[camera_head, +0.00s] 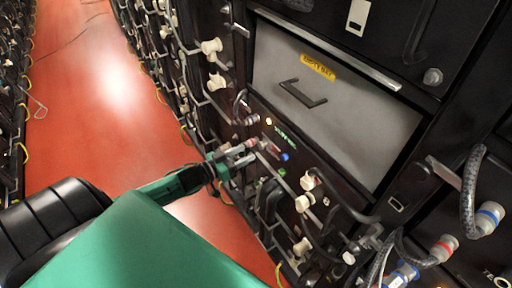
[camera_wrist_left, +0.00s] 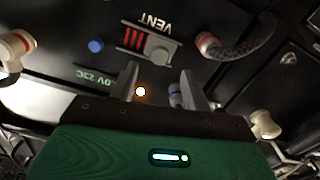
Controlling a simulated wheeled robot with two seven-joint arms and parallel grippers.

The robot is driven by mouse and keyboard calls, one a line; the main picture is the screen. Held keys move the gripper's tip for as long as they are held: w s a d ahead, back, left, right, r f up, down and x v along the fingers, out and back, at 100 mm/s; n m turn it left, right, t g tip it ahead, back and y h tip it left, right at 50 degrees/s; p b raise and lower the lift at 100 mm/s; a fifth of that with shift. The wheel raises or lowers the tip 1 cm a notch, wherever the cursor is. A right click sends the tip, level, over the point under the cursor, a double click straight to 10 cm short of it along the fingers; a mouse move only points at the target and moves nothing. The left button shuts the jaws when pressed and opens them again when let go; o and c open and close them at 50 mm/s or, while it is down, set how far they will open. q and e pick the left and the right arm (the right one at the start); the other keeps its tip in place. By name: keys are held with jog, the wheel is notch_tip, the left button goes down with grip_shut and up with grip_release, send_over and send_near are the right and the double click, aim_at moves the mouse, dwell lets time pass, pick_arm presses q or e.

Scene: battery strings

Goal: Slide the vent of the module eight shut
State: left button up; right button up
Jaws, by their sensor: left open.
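The vent (camera_wrist_left: 148,42) is on the dark front strip of a module in the left wrist view, under an upside-down "VENT" label. Its red slots (camera_wrist_left: 133,38) show uncovered, and its grey slider knob (camera_wrist_left: 159,52) sits at their right end. My left gripper (camera_wrist_left: 158,80) is open and empty, its fingertips pointing at the panel just short of the knob, apart from it as far as I can tell. In the head view the left gripper (camera_head: 246,151) is at this strip, partly covering the vent. The module number is not readable. The right gripper is not in view.
A grey module front (camera_head: 345,110) with a black handle (camera_head: 302,93) and yellow label (camera_head: 317,66) stands above the strip. A blue button (camera_wrist_left: 96,45), a lit lamp (camera_wrist_left: 140,91) and a hose (camera_wrist_left: 245,38) are close to the vent.

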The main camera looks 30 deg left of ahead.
aim_at(259, 146)
pick_arm(q)
jog(key=shift+x, duration=2.85)
grip_shut()
